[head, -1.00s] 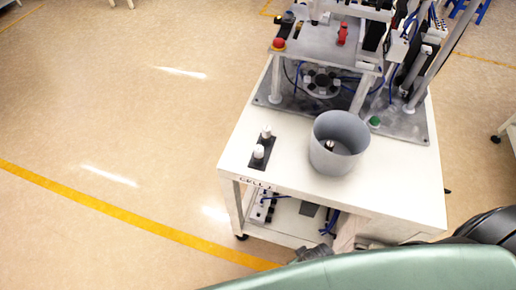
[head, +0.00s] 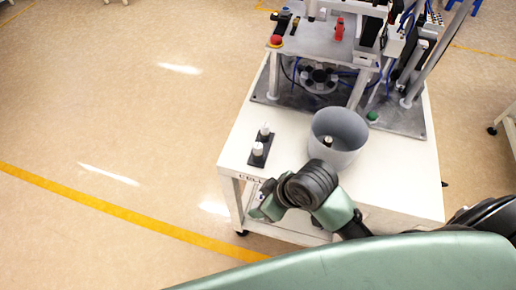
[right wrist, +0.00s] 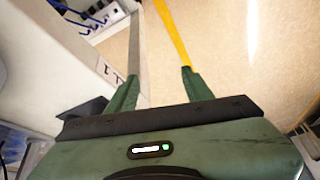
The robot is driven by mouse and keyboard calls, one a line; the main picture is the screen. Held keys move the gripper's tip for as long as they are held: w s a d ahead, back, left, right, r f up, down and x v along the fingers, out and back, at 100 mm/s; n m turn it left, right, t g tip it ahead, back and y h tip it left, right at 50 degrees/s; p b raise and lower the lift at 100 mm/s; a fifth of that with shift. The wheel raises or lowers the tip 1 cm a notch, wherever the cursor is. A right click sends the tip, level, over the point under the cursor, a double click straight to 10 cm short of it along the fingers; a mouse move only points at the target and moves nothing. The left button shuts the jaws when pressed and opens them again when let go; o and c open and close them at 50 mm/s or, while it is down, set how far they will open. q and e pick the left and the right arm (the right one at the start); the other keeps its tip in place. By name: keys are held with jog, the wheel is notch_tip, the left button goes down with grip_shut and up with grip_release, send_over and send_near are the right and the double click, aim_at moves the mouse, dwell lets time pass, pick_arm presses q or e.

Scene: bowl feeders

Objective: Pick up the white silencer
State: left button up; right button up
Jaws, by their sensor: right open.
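Two small white cylindrical pieces, which look like silencers, stand upright in a black holder (head: 255,163) on the white cart top. One white silencer (head: 264,130) is farther back and the other white silencer (head: 257,149) is nearer the front edge. A small light piece with a dark part (head: 328,142) lies inside the grey bowl (head: 343,159). My right gripper (head: 259,203) is in front of the cart's front edge, below the holder in the picture. In the right wrist view its two green fingers (right wrist: 160,76) are apart with nothing between them. My left gripper is out of view.
The cart top (head: 395,185) is clear to the right of the bowl. A machine with a grey base plate (head: 400,118), posts and a red button (head: 275,41) stands behind. Open floor with a yellow line (head: 110,208) lies to the left.

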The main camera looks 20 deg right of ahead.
jog(key=w+a+r+n+y, duration=0.1)
jog(key=w+a+n, duration=0.3)
notch_tip(320, 180, up, 6)
jog(key=n+g+h, duration=0.1)
jog(key=n+g, duration=0.3)
jog(key=n, duration=0.2)
send_over(259, 145)
jog(key=d, duration=0.1)
jog(key=x, duration=0.2)
jog(key=p+x, duration=0.1)
jog(key=x, duration=0.1)
jog(key=p+x, duration=0.1)
jog(key=x, duration=0.2)
jog(key=shift+w+d, duration=0.1)
jog(key=shift+d, duration=0.2)
jog(key=shift+c, duration=0.3)
grip_shut()
